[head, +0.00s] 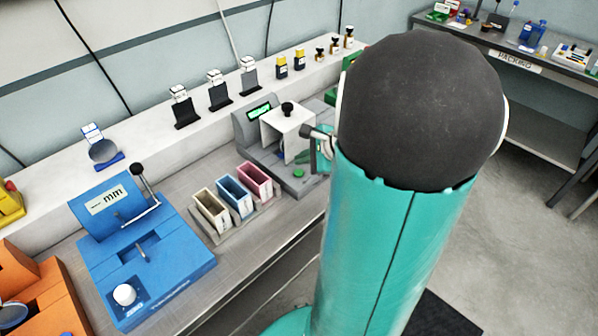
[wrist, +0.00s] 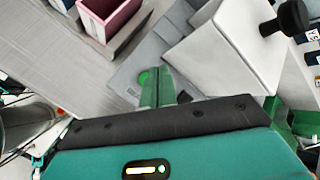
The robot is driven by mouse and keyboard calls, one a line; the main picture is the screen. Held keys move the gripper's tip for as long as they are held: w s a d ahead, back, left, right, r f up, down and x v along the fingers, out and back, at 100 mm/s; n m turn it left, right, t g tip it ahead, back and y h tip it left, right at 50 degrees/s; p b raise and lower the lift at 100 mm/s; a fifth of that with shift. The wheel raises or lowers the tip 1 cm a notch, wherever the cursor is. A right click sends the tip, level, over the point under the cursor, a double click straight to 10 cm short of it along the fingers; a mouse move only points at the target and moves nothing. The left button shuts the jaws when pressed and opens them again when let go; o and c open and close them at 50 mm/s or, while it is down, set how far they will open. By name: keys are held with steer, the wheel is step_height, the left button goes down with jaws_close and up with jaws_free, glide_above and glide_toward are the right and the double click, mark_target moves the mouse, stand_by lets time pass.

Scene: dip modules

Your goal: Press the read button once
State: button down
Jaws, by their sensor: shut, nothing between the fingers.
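The grey reader (head: 262,150) stands on the bench, with a lit green display, a white box-shaped cover (head: 285,130) and a black knob. A small round green button (head: 298,173), likely the read button, sits on its front base. In the wrist view the button (wrist: 143,79) shows just left of my gripper's fingertips. My gripper (wrist: 158,72) is shut and empty, its green fingers together. I cannot tell how high the tips are above the base. In the head view my arm hides most of the gripper.
Pink, blue and cream bins (head: 233,195) stand left of the reader; the pink bin (wrist: 108,22) is near in the wrist view. A blue machine (head: 145,250) stands farther left. The white cover (wrist: 225,50) rises close right of my fingers. Several small items line the back shelf.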

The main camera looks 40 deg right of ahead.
mark_target(303, 174)
steer(key=shift+f, duration=0.75)
stand_by(1.5)
steer(key=shift+f, duration=0.4)
steer(key=shift+f, duration=0.35)
stand_by(0.5)
steer(key=shift+r, duration=0.8)
steer(key=shift+r, duration=0.1)
steer(key=shift+r, duration=2.4)
